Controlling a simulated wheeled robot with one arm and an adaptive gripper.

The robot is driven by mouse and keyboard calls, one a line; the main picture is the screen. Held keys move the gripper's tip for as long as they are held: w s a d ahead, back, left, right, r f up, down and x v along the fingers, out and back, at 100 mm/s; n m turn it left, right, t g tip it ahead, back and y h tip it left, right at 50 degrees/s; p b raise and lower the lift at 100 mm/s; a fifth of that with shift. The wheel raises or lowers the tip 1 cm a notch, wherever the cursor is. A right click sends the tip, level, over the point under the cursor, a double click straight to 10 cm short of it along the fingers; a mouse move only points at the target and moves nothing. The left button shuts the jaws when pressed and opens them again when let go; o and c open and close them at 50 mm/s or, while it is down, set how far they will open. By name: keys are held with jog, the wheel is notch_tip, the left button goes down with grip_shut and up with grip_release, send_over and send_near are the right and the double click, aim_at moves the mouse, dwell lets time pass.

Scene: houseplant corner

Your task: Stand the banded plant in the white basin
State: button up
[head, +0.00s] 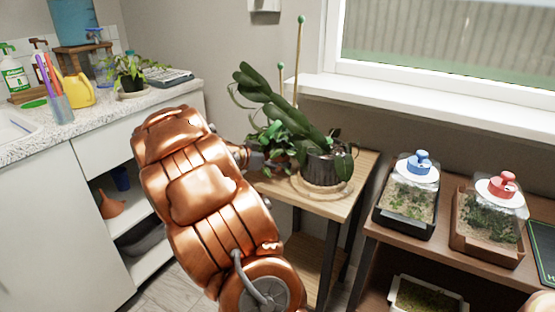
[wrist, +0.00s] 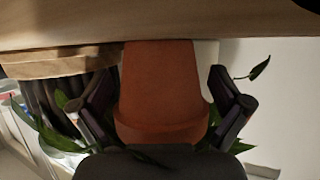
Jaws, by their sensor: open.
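A terracotta pot (wrist: 160,90) stands between the two fingers of my gripper (wrist: 163,100) in the wrist view, which shows the scene upside down. The fingers are open, one on each side of the pot; I cannot tell whether they touch it. In the head view my gripper (head: 255,160) is at the small table, by a leafy plant (head: 272,137) whose pot is mostly hidden. I see no clear band on any plant or pot. A white basin (head: 14,127), set in the counter, shows partly at the left edge.
A dark ribbed pot (head: 326,167) with a tall thick-stemmed plant stands close right on the wooden table (head: 350,180). Terrariums (head: 408,190) fill the right shelf.

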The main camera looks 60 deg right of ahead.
jog(key=shift+s+d+f, duration=0.1)
jog(key=shift+d, duration=0.15)
jog(key=shift+c, duration=0.2)
jog(key=c, duration=1.6)
jog(key=shift+r, duration=0.2)
